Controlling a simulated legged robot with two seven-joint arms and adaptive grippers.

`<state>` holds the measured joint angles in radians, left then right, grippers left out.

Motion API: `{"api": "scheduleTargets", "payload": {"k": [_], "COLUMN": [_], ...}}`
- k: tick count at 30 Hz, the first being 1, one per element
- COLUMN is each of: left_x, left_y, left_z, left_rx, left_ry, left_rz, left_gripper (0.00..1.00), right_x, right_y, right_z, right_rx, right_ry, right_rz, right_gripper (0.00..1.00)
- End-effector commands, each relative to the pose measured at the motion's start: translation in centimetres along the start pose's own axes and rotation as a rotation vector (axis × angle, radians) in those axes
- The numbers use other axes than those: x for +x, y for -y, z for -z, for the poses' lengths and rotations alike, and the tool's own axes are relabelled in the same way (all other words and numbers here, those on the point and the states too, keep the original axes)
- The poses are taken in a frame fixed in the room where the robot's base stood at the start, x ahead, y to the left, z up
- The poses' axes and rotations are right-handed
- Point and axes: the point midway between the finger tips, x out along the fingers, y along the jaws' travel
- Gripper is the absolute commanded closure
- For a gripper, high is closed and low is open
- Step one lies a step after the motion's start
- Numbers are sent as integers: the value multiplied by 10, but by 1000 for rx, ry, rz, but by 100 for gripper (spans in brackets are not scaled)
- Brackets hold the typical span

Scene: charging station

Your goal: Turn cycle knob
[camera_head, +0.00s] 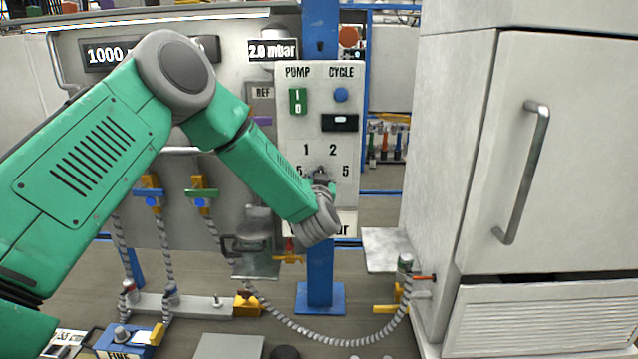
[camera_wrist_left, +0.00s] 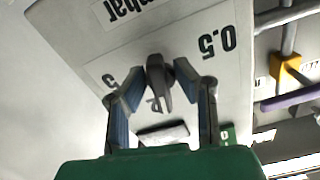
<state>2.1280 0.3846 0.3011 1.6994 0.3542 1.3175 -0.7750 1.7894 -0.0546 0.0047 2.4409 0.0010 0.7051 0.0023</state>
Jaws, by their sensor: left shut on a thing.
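The white control panel (camera_head: 290,128) stands on a blue post and carries the labels PUMP and CYCLE. A blue round button (camera_head: 341,95) is under CYCLE. Lower down, a dark grey knob (camera_wrist_left: 159,80) sits among the marks 0.5, 1, 2 and 5, with "mbar" below. My left gripper (camera_head: 322,180) is at this knob, and its wrist hides most of it in the head view. In the left wrist view, upside down, the fingers of my left gripper (camera_wrist_left: 160,92) are on either side of the knob, shut on it. My right gripper is not in view.
A green pump switch (camera_head: 298,101) and a black slot are on the panel above the knob. A large white cabinet (camera_head: 545,150) with a handle stands at the right. A grey hose (camera_head: 330,340) runs low in front. Valves with hoses hang at left.

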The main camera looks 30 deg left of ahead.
Motion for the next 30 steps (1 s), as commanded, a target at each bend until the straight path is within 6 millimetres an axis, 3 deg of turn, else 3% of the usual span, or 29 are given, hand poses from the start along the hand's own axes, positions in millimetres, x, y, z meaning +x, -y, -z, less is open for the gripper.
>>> {"api": "scheduleTargets", "payload": {"k": [30], "left_x": [0], "left_y": [2], "left_z": [-2], "left_rx": [-972], "left_ry": [-3], "left_rz": [2], "left_gripper": [100], "right_x": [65], "right_y": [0], "right_z": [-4], "right_rx": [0], "right_ry": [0], "right_rz": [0], "right_gripper": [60]}}
